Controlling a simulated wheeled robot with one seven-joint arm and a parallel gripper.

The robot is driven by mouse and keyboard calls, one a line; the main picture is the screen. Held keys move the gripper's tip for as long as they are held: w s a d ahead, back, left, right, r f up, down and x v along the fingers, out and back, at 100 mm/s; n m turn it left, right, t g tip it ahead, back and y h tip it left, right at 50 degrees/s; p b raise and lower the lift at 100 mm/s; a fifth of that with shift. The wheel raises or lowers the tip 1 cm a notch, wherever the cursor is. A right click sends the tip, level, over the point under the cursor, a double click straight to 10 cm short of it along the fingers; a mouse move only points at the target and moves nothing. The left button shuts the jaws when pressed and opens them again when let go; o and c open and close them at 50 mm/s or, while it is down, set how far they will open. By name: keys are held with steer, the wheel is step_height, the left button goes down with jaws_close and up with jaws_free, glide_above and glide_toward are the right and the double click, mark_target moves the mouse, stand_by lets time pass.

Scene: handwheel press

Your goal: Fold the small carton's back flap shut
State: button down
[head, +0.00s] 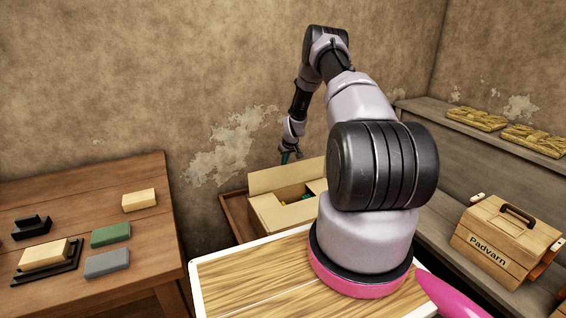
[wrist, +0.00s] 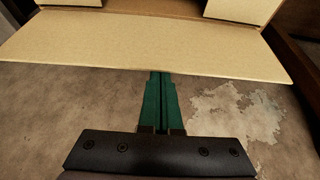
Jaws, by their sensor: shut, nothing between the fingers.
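The small carton (head: 283,216) stands open on a brown surface beyond my base in the head view. Its back flap (head: 287,176) stands up along the far side, and items inside show only in part. In the wrist view the flap (wrist: 150,42) spans the top of the picture as a wide tan panel, with the carton's opening beyond it. My gripper (head: 289,157) is behind the back flap in the head view. Its green fingers (wrist: 160,80) are shut and empty, with their tips at the flap's near edge in the wrist view. I cannot tell whether they touch it.
A wooden table (head: 150,250) at left holds several blocks, a green one (head: 110,235) among them. A wooden box marked Padvarn (head: 500,237) stands at right. A shelf (head: 430,112) with straw-coloured pieces runs along the right wall. The stained wall is close behind the carton.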

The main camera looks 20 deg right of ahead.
steer(key=shift+t, duration=0.6)
steer(key=s, duration=0.4)
steer(key=shift+s+d+f, duration=0.1)
steer(key=shift+d+f, duration=0.1)
steer(key=shift+f, duration=0.05)
steer(key=shift+s+a+f, duration=0.1)
steer(key=shift+s, duration=0.2)
steer(key=t, duration=0.3)
glide_above(298, 203)
steer(key=w, duration=0.1)
step_height(298, 203, down, 7)
steer(key=shift+s+f, duration=0.2)
steer(key=shift+f, duration=0.55)
steer(key=shift+s+f, duration=0.2)
steer(key=shift+f, duration=0.55)
steer(key=shift+r, duration=0.1)
steer(key=shift+s+r, duration=0.1)
steer(key=shift+r, duration=0.65)
